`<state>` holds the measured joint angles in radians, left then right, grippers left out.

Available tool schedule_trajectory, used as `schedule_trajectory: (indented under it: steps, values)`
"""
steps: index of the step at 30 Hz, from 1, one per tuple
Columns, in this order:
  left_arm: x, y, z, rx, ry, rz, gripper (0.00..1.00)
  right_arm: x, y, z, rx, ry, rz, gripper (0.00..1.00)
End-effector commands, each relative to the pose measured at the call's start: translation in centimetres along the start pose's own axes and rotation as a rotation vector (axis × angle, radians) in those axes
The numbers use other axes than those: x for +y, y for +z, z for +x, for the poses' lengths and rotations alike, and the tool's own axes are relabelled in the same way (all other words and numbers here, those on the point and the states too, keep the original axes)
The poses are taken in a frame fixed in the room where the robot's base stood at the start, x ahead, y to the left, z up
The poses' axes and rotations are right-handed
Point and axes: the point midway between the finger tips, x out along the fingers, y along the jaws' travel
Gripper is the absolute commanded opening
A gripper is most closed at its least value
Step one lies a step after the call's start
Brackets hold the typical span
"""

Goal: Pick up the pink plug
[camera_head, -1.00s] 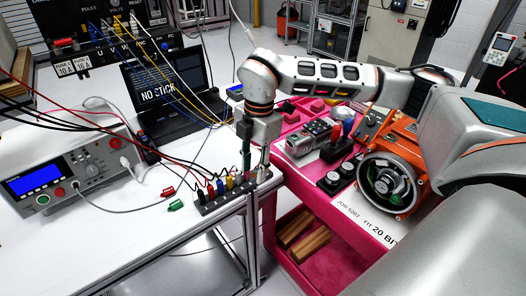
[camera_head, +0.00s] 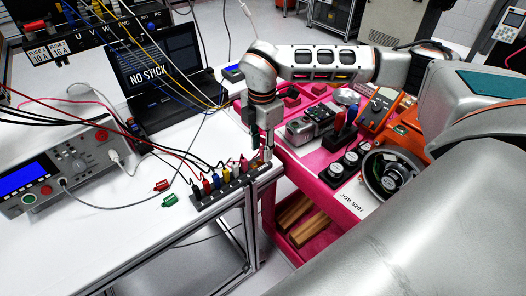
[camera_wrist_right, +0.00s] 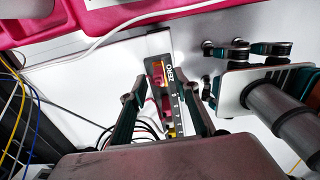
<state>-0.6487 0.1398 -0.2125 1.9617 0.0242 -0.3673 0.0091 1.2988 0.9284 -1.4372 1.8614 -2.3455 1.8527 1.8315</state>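The socket strip (camera_head: 232,184) lies along the table's right edge and carries a row of coloured plugs. My right gripper (camera_head: 261,152) points down over its far end. In the right wrist view, the open fingers (camera_wrist_right: 160,75) stand either side of the strip (camera_wrist_right: 174,108), with a gap between them. A pinkish patch (camera_wrist_right: 152,106) shows there, but I cannot tell whether it is the pink plug. In the head view the fingers partly hide that end.
A loose red plug (camera_head: 160,185) and a green plug (camera_head: 169,201) lie on the white table (camera_head: 110,240). Several cables cross between the power supply (camera_head: 72,168), laptop (camera_head: 160,75) and strip. A pink cart (camera_head: 285,166) with motors and parts stands close on the right.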

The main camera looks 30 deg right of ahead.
Motion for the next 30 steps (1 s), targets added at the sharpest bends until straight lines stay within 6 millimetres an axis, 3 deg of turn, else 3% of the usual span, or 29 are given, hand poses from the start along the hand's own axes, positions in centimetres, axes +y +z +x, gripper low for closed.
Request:
schedule_trajectory:
  steps: [4,12,15,16,30]
  values:
    - [0.0,-0.1,-0.1,0.000,0.000,0.000,0.40,0.0,0.0,1.4,0.000,0.001,-0.001,0.31]
    - [0.0,-0.1,-0.1,0.001,0.000,0.000,0.40,0.1,0.0,1.7,0.000,0.002,-0.001,0.31]
    - [0.0,-0.1,-0.1,0.001,0.000,0.000,0.40,0.1,0.0,1.6,0.000,0.002,-0.001,0.05]
    - [0.0,-0.1,0.0,0.001,0.000,0.000,0.40,0.1,0.0,1.6,0.000,0.002,-0.001,0.00]
    - [0.0,-0.1,0.0,0.000,0.000,0.000,0.40,0.1,0.0,1.2,0.000,0.004,0.000,0.00]
